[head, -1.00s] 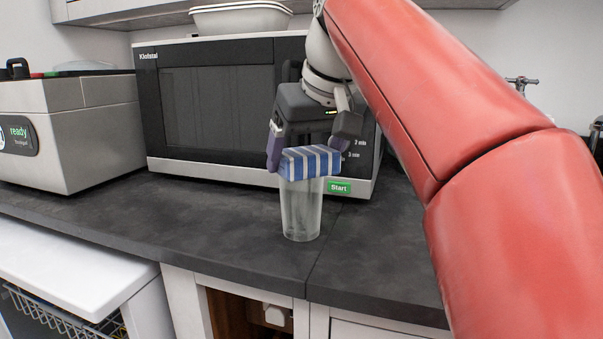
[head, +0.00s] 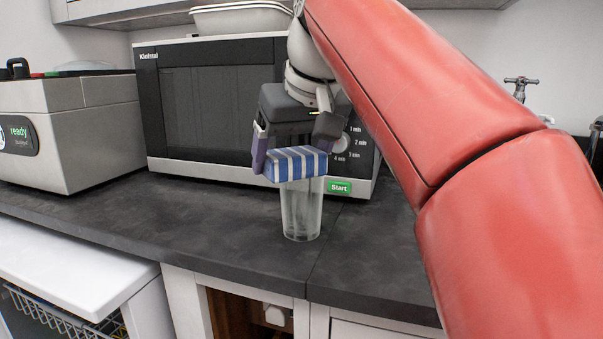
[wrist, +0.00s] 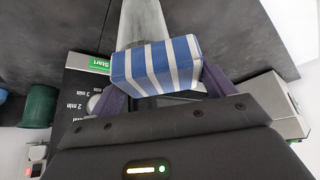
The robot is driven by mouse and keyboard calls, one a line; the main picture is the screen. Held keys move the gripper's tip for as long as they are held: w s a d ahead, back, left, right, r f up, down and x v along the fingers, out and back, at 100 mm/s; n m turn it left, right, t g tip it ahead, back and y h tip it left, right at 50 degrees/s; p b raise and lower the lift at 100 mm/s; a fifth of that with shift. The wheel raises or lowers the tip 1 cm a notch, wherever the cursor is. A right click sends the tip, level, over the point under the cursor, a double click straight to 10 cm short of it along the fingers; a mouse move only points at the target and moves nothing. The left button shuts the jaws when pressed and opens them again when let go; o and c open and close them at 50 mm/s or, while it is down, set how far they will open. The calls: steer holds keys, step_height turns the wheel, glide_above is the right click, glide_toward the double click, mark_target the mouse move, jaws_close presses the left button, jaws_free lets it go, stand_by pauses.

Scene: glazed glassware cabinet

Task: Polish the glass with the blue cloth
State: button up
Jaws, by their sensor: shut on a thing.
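The clear glass (head: 301,212) stands upright on the dark counter in front of the microwave. It also shows in the wrist view (wrist: 143,25), running up from behind the cloth. The blue cloth (head: 297,164), with white stripes, is a block-like bundle at the glass's top.
The microwave (head: 215,110) stands close behind my gripper, with a green Start button (head: 338,187). A white appliance (head: 75,130) stands at the left. The counter (head: 190,222) is clear left of the glass. Its front edge is near the glass.

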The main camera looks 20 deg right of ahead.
mark_target(315, 150)
steer(key=shift+d, duration=1.8)
step_height(315, 150, up, 7)
steer(key=shift+w+f, duration=0.1)
steer(key=shift+f, duration=0.05)
steer(key=shift+r, duration=0.2)
